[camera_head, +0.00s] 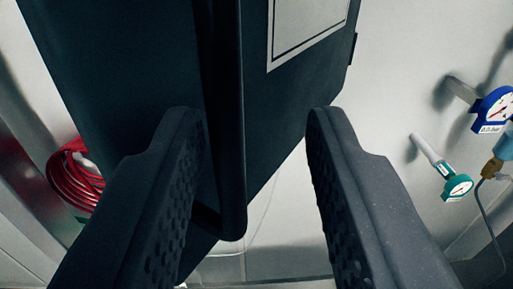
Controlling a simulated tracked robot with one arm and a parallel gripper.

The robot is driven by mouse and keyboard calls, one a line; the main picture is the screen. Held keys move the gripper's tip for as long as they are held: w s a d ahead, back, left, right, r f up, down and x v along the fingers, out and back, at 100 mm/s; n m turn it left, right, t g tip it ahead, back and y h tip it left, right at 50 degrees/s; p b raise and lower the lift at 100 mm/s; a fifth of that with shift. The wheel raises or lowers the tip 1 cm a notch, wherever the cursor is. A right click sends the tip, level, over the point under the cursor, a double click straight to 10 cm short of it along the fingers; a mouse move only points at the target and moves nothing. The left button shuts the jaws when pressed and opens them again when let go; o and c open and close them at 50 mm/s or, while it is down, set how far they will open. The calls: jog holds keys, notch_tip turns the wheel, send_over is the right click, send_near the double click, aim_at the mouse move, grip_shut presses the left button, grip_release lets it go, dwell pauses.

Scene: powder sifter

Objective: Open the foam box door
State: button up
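The foam box (120,70) is a dark, blue-black box that fills the upper left and middle of the view. Its door (281,103) carries a white, black-bordered label, cut off at the top. A long dark bar handle (228,120) runs down the box and ends in a rounded lower end. My gripper (253,115) is open with nothing held between its fingers. The left finger overlaps the box just left of the handle; the right finger is to the right, near the door's lower edge. I cannot tell whether either finger touches. The door looks shut.
A coiled red hose (75,180) hangs on the left wall. On the right wall are a blue gauge (492,108) and a green gauge (457,187), with a brass fitting and a thin tube. Pale wall shows bare between the door and the gauges.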

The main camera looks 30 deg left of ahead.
jog(key=v, duration=1.2)
jog(key=shift+s+d, duration=0.15)
jog(key=shift+s, duration=0.05)
